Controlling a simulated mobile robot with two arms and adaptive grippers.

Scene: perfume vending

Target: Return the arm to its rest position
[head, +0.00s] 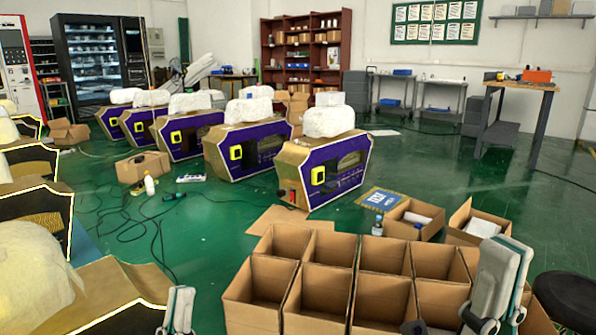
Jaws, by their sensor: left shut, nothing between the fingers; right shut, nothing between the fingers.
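My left gripper (179,293) shows at the bottom edge, left of the middle, as a small grey and white shape. It is shut and holds nothing I can see. My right gripper (503,246) rises at the lower right in front of the cardboard boxes. It is larger in view, shut and empty. Most of both arms lies below the frame.
Open divided cardboard boxes (262,284) fill the lower middle, beside my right gripper. Purple and gold vending machines (324,172) stand in a row behind. A dark round stool (570,300) is at the far right.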

